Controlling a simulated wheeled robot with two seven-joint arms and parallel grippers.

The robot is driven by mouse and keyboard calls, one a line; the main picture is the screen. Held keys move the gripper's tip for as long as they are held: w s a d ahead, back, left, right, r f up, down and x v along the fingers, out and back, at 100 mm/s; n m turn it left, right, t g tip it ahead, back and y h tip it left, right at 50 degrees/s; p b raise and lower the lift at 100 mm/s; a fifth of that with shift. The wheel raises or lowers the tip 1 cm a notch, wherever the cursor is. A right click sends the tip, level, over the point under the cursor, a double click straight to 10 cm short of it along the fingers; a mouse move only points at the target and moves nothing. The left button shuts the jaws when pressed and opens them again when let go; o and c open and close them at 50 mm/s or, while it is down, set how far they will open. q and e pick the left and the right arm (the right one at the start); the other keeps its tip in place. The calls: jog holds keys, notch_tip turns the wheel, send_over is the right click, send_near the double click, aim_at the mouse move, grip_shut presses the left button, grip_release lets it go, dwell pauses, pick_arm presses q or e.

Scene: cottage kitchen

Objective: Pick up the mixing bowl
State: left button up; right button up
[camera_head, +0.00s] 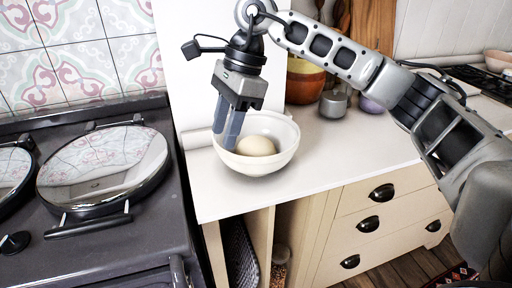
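The white mixing bowl (283,160) stands upright on the white counter, near its left end beside the stove. A pale, round dough-like lump (257,146) lies inside it. My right gripper (226,138) points down at the bowl's left rim, with its fingertips at or just inside the rim. The fingers overlap in this view, so I cannot tell whether they are closed on the rim or still apart. My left gripper is not in view.
A dark range cooker with round metal lids (104,167) is at the left. A brown-and-yellow pot (304,82), a small metal pot (334,103) and a purple item (370,104) stand farther back. The counter (345,150) right of the bowl is clear.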

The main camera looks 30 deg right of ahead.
jog(key=d+r+m+h, duration=0.1)
jog(key=d+r+h, duration=0.3)
jog(key=d, duration=0.6)
jog(key=b, duration=0.2)
send_near(274, 159)
jog(key=f, duration=0.2)
jog(key=w+f, duration=0.1)
jog(key=f, duration=0.1)
jog(key=shift+f, duration=0.1)
jog(key=f, duration=0.5)
jog(key=shift+s+d+f+p, duration=0.1)
jog(key=shift+d+f+p, duration=0.05)
jog(key=shift+d+p, duration=0.15)
jog(key=shift+f, duration=0.35)
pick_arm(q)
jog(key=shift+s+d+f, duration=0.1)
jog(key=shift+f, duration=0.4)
pick_arm(e)
jog(key=shift+f, duration=0.15)
grip_shut()
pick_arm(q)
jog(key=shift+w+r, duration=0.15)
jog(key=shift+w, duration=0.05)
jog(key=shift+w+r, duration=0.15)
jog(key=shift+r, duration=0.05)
pick_arm(e)
jog(key=shift+a, duration=0.1)
